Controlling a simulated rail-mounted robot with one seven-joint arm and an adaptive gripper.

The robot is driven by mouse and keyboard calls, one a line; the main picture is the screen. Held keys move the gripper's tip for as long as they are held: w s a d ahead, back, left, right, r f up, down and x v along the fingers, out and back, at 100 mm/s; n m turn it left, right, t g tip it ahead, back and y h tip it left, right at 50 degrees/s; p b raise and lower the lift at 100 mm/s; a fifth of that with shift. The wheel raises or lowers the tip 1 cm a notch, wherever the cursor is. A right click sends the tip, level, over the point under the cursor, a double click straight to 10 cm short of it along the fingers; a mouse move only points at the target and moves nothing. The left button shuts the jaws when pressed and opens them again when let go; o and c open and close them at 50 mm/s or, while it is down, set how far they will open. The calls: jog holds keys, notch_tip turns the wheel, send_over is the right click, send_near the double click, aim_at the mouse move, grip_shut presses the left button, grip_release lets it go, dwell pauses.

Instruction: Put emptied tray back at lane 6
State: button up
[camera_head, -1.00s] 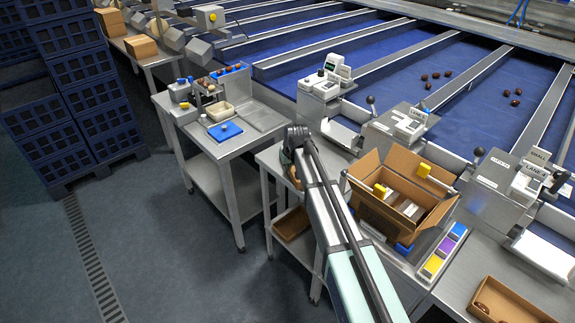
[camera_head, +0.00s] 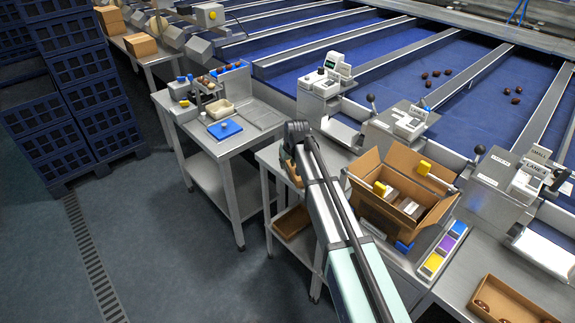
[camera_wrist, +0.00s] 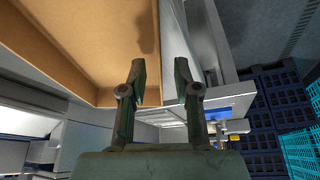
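A brown cardboard tray (camera_wrist: 75,45) fills the upper left of the wrist view, and its visible inside is bare. In the head view only a sliver of this tray (camera_head: 293,174) shows beside my arm on the steel table. My gripper (camera_wrist: 161,62) is open, with its fingers apart. One finger overlaps the tray's inside, the other lies outside its right wall. I cannot tell whether either touches. In the head view my gripper (camera_head: 297,133) is above that table's left end. A lane sign (camera_head: 535,172) stands at the right; its number is unreadable.
An open carton (camera_head: 425,190) with packs stands right of my arm. A tray (camera_head: 483,312) holding dates lies at the lower right. Another tray (camera_head: 292,222) is on the lower shelf. A side table (camera_head: 262,118) with a blue-topped item stands left. Blue crates (camera_head: 85,90) are stacked far left.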

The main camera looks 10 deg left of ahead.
jog(key=b+v, duration=0.2)
jog(key=v, duration=0.8)
jog(key=shift+r, duration=0.35)
jog(key=shift+s+d, duration=0.15)
dwell(0.7)
